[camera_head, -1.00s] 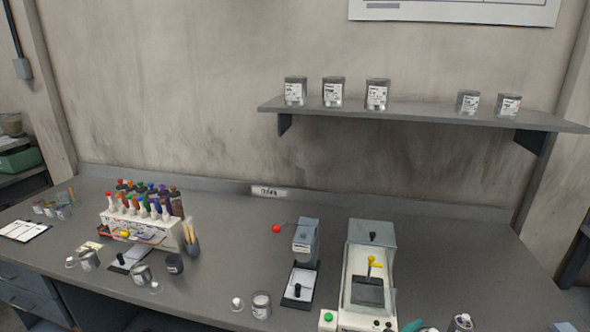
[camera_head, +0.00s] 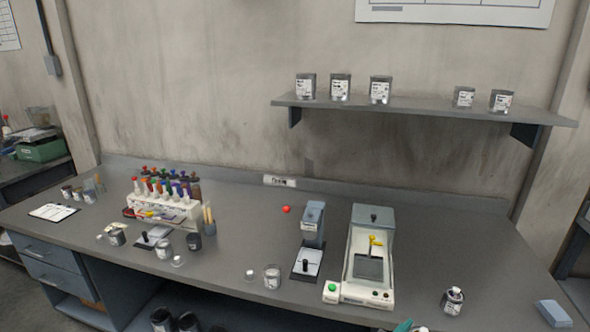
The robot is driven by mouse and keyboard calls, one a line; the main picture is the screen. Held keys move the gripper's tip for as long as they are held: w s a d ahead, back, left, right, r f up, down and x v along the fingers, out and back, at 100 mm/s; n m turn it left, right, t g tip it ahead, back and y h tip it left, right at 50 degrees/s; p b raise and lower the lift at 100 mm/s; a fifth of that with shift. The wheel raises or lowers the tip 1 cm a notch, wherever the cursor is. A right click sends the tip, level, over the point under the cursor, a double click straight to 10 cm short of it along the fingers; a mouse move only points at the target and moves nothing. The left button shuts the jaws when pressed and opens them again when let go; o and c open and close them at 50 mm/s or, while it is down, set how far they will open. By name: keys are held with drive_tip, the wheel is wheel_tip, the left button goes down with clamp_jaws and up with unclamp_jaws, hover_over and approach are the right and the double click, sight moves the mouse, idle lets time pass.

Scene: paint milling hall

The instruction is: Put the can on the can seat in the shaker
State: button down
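The shaker appears to be the white and grey machine (camera_head: 356,300) at the right of the bench, with a yellow clamp handle (camera_head: 376,240), a dark square plate (camera_head: 368,267) and a green button (camera_head: 331,288). I see no can on the dark plate. An open-looking can (camera_head: 271,277) stands left of the shaker, with a small white lid-like piece (camera_head: 250,274) beside it. Another can with a dark top (camera_head: 452,301) stands to its right. I cannot tell which can the task names.
A rack of coloured bottles (camera_head: 165,210) and several small cans occupy the left. Several cans stand on the wall shelf (camera_head: 420,109). A blue block (camera_head: 553,313) lies at the right. The bench behind the shaker is clear.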

drive_tip(key=w+a+f+n+t+y, duration=0.1)
drive_tip(key=w+a+f+n+y, duration=0.2)
drive_tip(key=a+f, duration=0.65)
drive_tip(key=w+a+f+n+t+y, duration=0.2)
drive_tip(key=w+a+f, duration=0.3)
drive_tip(key=f, duration=0.7)
drive_tip(key=s+a+f+n+y, duration=0.2)
drive_tip(key=s+a+f, duration=0.2)
drive_tip(key=f, duration=0.5)
drive_tip(key=s+a+f+n+y, duration=0.1)
drive_tip(key=s+a+f, duration=0.3)
drive_tip(key=a+f, duration=0.4)
drive_tip(key=shift+s+a+f+n+t+y, duration=0.35)
drive_tip(key=shift+f+n+t+y, duration=0.1)
drive_tip(key=shift+y, duration=0.25)
